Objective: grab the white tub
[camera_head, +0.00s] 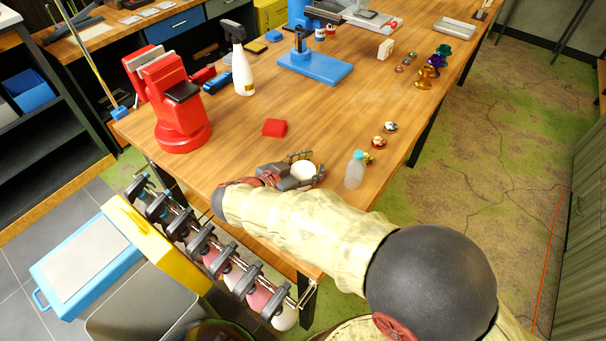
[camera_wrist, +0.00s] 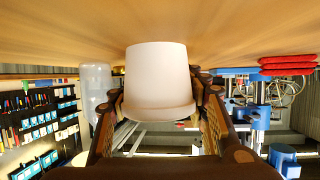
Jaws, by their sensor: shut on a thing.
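The white tub (camera_head: 303,170) is on the wooden table near its front edge, between the fingers of my gripper (camera_head: 299,168). In the wrist view the white tub (camera_wrist: 159,82) fills the middle, with a finger of my gripper (camera_wrist: 160,110) on each side of it. The gripper is shut on the tub. The picture appears upside down in the wrist view, with the tabletop along the top, and the tub seems to be at the table surface. The fingers partly hide the tub in the head view.
A clear bottle with a bluish cap (camera_head: 355,170) stands just right of the gripper. A red block (camera_head: 274,128) lies behind it, and a red vise (camera_head: 178,105) stands at the left. Small round parts (camera_head: 378,141) lie to the right. The table middle (camera_head: 320,105) is clear.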

